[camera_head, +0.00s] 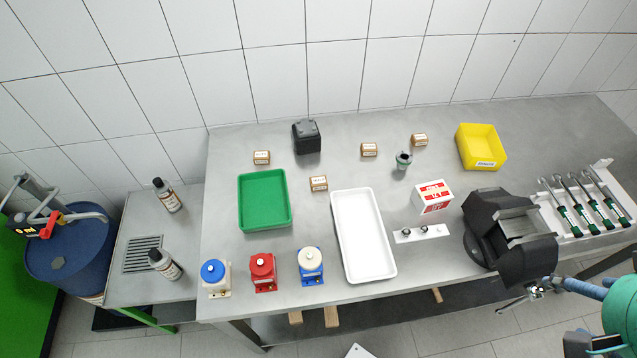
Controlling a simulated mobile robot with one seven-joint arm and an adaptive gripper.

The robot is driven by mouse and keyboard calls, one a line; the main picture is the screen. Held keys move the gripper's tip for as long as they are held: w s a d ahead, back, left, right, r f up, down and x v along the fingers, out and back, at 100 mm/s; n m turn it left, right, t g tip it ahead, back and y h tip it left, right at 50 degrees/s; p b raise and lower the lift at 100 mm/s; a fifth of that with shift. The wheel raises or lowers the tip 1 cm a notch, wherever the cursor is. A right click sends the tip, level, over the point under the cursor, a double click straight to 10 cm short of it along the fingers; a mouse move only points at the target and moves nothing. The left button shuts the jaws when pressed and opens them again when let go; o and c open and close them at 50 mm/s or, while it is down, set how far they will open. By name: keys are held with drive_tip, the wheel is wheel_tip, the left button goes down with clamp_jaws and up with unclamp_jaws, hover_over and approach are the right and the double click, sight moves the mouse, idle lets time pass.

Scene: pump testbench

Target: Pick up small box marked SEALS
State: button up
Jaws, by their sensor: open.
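Several small brown cardboard boxes with white labels stand on the steel bench. One box (262,158) is behind the green tray, and another box (318,184) is at that tray's right back corner. A third box (369,150) is near the back middle, and one more box (419,140) is to its right. Their labels are too small to read, so I cannot tell which is marked SEALS. Part of my arm shows at the lower right edge, well away from the boxes. I cannot make out my gripper there.
The green tray (242,205), white tray (340,217) and yellow bin (493,140) are on the bench. A black vise (497,228), a red-and-white box (434,196) and a tool rack (604,190) stand right. A black block (307,138) and small grey-green part (403,161) stand near the boxes.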

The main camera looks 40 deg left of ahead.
drive_tip(key=shift+c, duration=0.5)
drive_tip(key=w+a+f+n+g+y, duration=0.1)
drive_tip(key=w+a+n+g, duration=0.1)
drive_tip(key=w+a, duration=0.95)
drive_tip(key=w+a+f+n+g, duration=0.1)
drive_tip(key=w+a+n, duration=0.2)
drive_tip(key=w+a, duration=0.8)
drive_tip(key=s+a+f+n+g, duration=0.1)
drive_tip(key=s+a+f, duration=0.1)
drive_tip(key=a+f, duration=0.5)
drive_tip(key=s+a+f+n+b, duration=0.1)
drive_tip(key=a+f, duration=0.6)
drive_tip(key=a, duration=1.1)
drive_tip(key=s+a+f+n+g+h, duration=0.1)
drive_tip(key=s+a+f+n, duration=0.1)
drive_tip(key=a+f, duration=0.5)
drive_tip(key=a, duration=0.5)
drive_tip(key=shift+s+a+f+g, duration=0.15)
drive_tip(key=shift+s+a+g, duration=0.15)
drive_tip(key=shift+s, duration=0.1)
drive_tip(key=shift+f, duration=0.15)
drive_tip(key=b, duration=0.2)
hover_over(318, 181)
drive_tip(key=shift+f, duration=4.15)
